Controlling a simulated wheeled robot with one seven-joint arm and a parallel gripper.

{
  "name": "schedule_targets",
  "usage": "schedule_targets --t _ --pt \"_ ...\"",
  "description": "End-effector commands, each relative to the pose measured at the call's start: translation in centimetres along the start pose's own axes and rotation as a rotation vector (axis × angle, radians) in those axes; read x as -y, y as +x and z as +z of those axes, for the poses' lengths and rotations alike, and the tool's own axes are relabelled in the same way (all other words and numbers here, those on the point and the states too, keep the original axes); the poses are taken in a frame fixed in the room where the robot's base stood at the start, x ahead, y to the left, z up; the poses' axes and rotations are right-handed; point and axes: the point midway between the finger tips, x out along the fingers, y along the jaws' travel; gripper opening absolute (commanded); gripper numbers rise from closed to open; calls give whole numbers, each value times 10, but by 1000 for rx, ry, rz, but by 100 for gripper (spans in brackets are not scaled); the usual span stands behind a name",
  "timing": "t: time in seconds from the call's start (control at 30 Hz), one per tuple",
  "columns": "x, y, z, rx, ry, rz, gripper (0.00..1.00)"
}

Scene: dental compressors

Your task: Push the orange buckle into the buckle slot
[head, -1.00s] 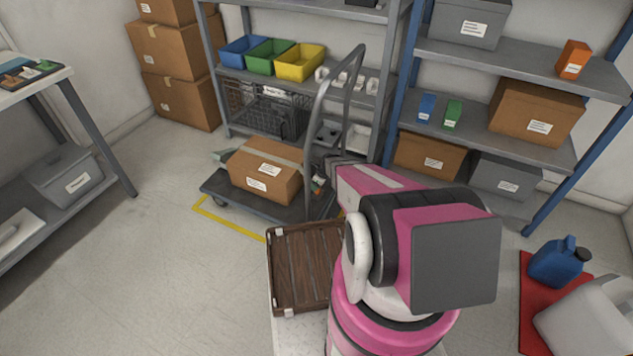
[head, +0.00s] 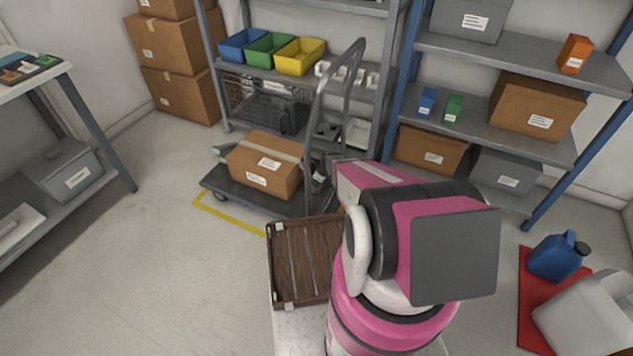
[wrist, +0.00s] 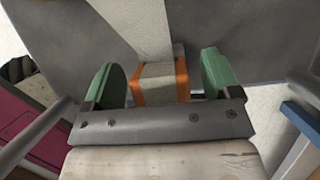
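In the wrist view, a small block with orange edges and a beige middle, likely the orange buckle (wrist: 160,82), sits at the end of a pale strap (wrist: 140,28). My gripper (wrist: 166,82) has its two green fingertips on either side of the block. Narrow gaps show between the block and each finger, so the gripper looks open around it. The lower part of the block is hidden by the gripper's grey crossbar. I cannot make out the buckle slot. In the head view my pink arm hides the gripper and the buckle.
A cart (head: 275,207) with a cardboard box (head: 265,168) and a tall handle (head: 320,95) stands before the shelves. A brown slatted crate (head: 300,260) is left of my arm. A blue jug (head: 557,257) is at right. Open floor lies at left.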

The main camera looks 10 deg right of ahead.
Motion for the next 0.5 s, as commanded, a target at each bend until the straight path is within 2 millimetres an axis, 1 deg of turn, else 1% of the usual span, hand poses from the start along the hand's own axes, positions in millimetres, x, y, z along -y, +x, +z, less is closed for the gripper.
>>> schedule_targets --t 0.17,0.27,0.37,0.5 --pt "0 -1 0 0 0 0 83" --pt "0 -6 0 0 0 0 83" --pt "-1 -16 0 0 0 -1 83" --pt "-2 -38 0 0 -1 -1 83"
